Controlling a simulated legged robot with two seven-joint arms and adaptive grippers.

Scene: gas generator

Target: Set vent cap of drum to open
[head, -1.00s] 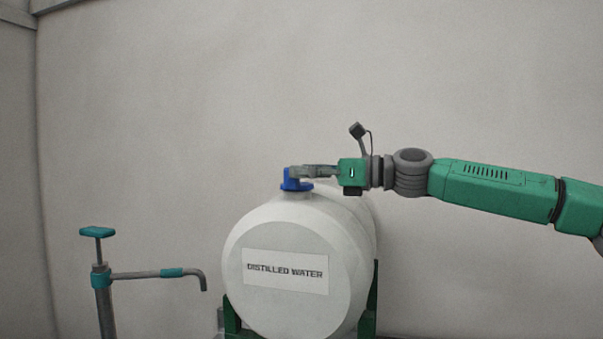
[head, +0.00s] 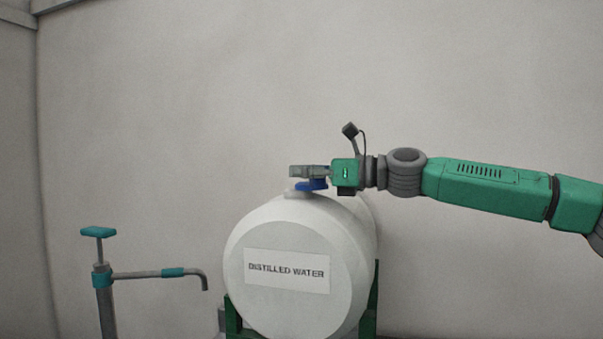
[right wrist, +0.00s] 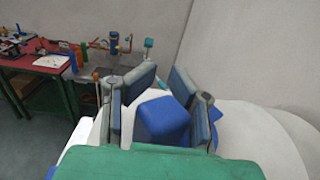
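The white drum (head: 285,230), labelled "DISTILLED WATER", lies on its side with a blue vent cap (head: 313,185) on top. In the head view the cap's blue part extends to the right, under my right gripper (head: 308,171). In the right wrist view the raised blue block of the cap (right wrist: 162,122) stands between the spread fingers of my right gripper (right wrist: 160,95). A gap shows on its left side; the right finger is close to it, and contact is unclear. The gripper partly hides the cap in the head view. My left gripper is not in view.
A hand pump (head: 100,275) with a teal handle and bent spout stands left of the drum. A green stand (head: 368,305) holds the drum. A plain wall is behind. The right wrist view shows a red-topped table (right wrist: 40,63) with tools.

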